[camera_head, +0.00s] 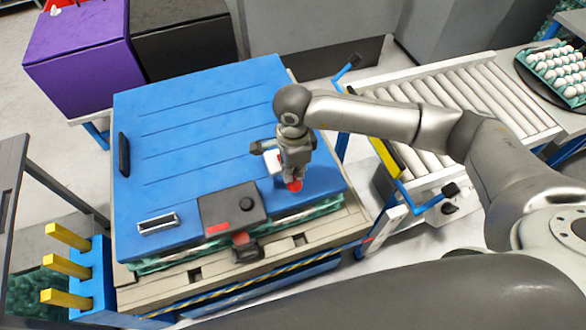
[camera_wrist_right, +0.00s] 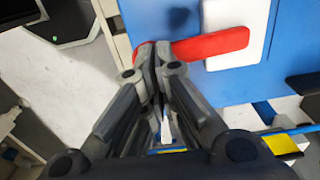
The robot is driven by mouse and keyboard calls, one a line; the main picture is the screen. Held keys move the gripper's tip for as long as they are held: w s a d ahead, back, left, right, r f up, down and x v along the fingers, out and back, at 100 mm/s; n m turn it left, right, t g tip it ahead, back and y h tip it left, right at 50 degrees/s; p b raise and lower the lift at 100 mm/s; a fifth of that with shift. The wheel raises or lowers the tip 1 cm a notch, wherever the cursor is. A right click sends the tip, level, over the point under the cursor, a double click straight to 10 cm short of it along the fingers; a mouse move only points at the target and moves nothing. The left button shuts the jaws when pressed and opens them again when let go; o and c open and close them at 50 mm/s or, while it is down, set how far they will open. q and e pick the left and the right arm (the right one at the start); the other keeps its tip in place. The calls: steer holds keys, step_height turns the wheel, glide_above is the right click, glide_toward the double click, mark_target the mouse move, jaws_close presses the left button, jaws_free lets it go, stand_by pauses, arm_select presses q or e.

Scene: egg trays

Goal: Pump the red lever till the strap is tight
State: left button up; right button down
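The red lever (camera_wrist_right: 212,43) lies across a white plate (camera_wrist_right: 235,20) on the blue lid in the right wrist view. In the head view only a small red end (camera_head: 295,186) shows below my right gripper (camera_head: 293,178). The fingers of my right gripper (camera_wrist_right: 152,55) are drawn together over the lever, which shows on both sides of them. I cannot tell whether they touch it. My left gripper is not in view. I cannot make out the strap clearly; a black piece with a red part (camera_head: 246,252) hangs at the front edge.
The blue lid (camera_head: 205,115) covers green egg trays (camera_head: 180,255) on a pallet. A black box (camera_head: 228,203) with a knob sits on its front. A roller conveyor (camera_head: 470,95) is at right, yellow pegs (camera_head: 68,268) at left, and a purple box (camera_head: 75,50) behind.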

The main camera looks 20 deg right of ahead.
steer(key=shift+s+f+b, duration=0.1)
steer(key=shift+f+b, duration=0.3)
steer(key=shift+f, duration=0.2)
steer(key=shift+w+r+p, duration=0.15)
steer(key=shift+r+p, duration=0.25)
steer(key=shift+r, duration=0.3)
steer(key=shift+w+r+p, duration=0.1)
steer(key=shift+r+p, duration=0.3)
steer(key=shift+r, duration=0.25)
steer(key=shift+w+r+p, duration=0.15)
steer(key=shift+r+p, duration=0.15)
steer(key=shift+r, duration=0.5)
steer(key=shift+w+r+p, duration=0.15)
steer(key=shift+r+p, duration=0.15)
steer(key=shift+r, duration=0.5)
steer(key=shift+f, duration=0.15)
